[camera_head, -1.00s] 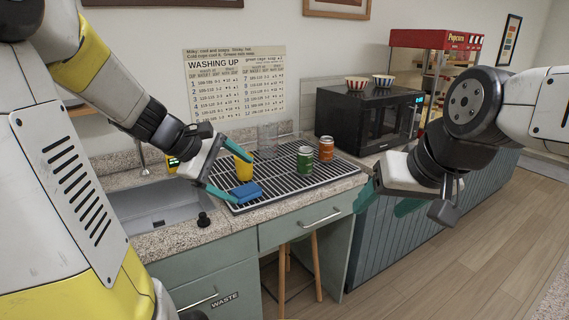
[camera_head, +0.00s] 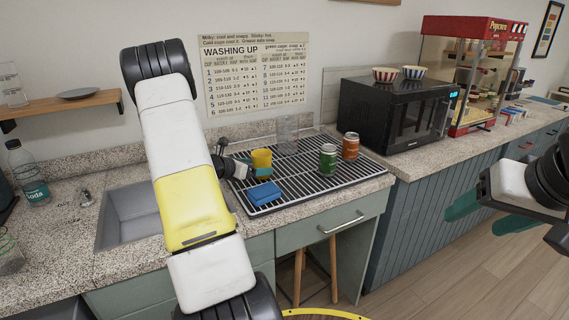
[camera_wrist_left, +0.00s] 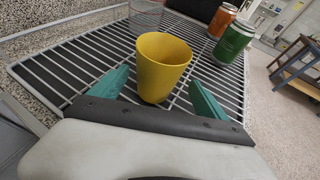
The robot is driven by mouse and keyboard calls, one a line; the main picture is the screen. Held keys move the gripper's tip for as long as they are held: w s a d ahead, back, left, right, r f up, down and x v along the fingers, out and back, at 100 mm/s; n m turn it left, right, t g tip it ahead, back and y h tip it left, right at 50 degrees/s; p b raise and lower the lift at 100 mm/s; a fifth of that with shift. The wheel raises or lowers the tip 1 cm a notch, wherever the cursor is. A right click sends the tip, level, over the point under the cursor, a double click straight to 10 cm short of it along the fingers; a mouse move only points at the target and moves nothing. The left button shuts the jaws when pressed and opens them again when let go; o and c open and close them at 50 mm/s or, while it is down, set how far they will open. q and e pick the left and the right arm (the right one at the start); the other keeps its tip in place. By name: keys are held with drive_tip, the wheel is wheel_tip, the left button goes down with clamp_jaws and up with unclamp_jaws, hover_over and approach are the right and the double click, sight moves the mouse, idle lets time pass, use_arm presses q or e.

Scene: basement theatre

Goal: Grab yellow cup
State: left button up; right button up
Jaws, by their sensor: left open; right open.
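The yellow cup (camera_head: 262,161) stands upright on the black drying rack beside the sink, left of the cans. In the left wrist view the cup (camera_wrist_left: 162,66) stands in front of my left gripper (camera_wrist_left: 160,90), with one teal finger on each side of its lower part and gaps visible. My left gripper (camera_head: 254,172) is open at the cup in the head view, and my arm partly hides it. My right gripper (camera_head: 484,213) is open and empty, at the right over the floor side of the counter.
A blue sponge (camera_head: 264,194) lies on the rack (camera_head: 300,181) close to the gripper. A green can (camera_head: 328,158), an orange can (camera_head: 351,146) and a clear glass (camera_head: 287,134) stand on the rack. The sink (camera_head: 130,213) is left; a black microwave (camera_head: 392,112) is behind right.

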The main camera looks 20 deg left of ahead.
sight(262, 166)
use_arm(q)
drive_tip(key=x, duration=0.4)
drive_tip(key=shift+w+a, duration=0.15)
drive_tip(key=shift+a, duration=0.1)
drive_tip(key=c, duration=1.5)
